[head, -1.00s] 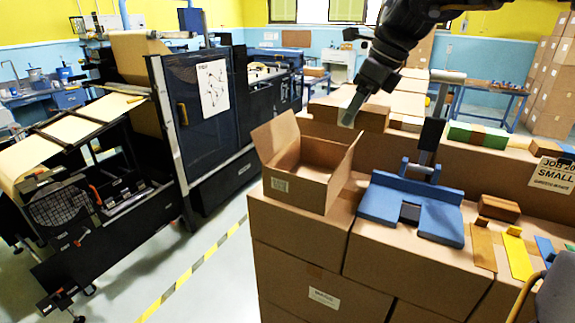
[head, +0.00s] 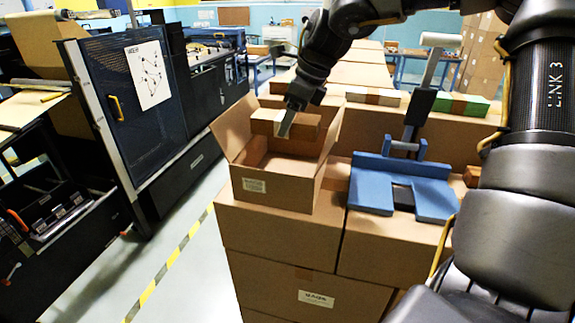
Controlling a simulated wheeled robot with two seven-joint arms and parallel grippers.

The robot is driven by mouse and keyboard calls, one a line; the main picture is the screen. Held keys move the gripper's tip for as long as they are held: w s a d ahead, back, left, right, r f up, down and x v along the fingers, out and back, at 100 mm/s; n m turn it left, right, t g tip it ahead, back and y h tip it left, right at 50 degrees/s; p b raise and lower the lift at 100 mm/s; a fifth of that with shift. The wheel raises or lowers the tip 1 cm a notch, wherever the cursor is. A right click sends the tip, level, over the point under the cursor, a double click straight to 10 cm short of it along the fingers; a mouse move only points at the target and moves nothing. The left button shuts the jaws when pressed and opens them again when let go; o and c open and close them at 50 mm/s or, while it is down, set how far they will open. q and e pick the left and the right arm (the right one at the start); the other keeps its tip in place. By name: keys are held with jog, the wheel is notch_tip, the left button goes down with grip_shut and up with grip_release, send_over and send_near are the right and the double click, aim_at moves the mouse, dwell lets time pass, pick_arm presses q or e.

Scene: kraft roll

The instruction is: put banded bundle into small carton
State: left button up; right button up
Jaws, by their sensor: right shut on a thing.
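The small carton (head: 273,190) is an open brown box with its flaps spread, standing on stacked cartons left of the blue fixture in the head view. My right gripper (head: 285,125) comes down from above and is shut on the banded bundle (head: 305,127), a brown block. The bundle is over the carton's opening, in front of its rear side. I cannot tell how far down inside the walls it is. The gripper's fingers cover part of the bundle. My left gripper is not in view.
A blue fixture (head: 371,185) with an upright post stands right of the carton. A dark machine (head: 140,120) stands across the floor at the left. My arm hides the right side.

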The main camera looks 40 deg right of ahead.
jog(key=f+p, duration=0.1)
jog(key=f, duration=0.6)
jog(key=shift+w+d+f+p, duration=0.1)
jog(key=shift+w+f+p, duration=0.1)
jog(key=shift+f+p, duration=0.15)
jog(key=shift+s+f, duration=0.15)
jog(key=shift+f, duration=0.7)
notch_tip(320, 180, down, 2)
jog(key=shift+f+p, duration=0.2)
jog(key=shift+p, duration=0.45)
jog(key=shift+f, duration=0.45)
jog(key=o, duration=1.1)
jog(key=shift+c, duration=0.2)
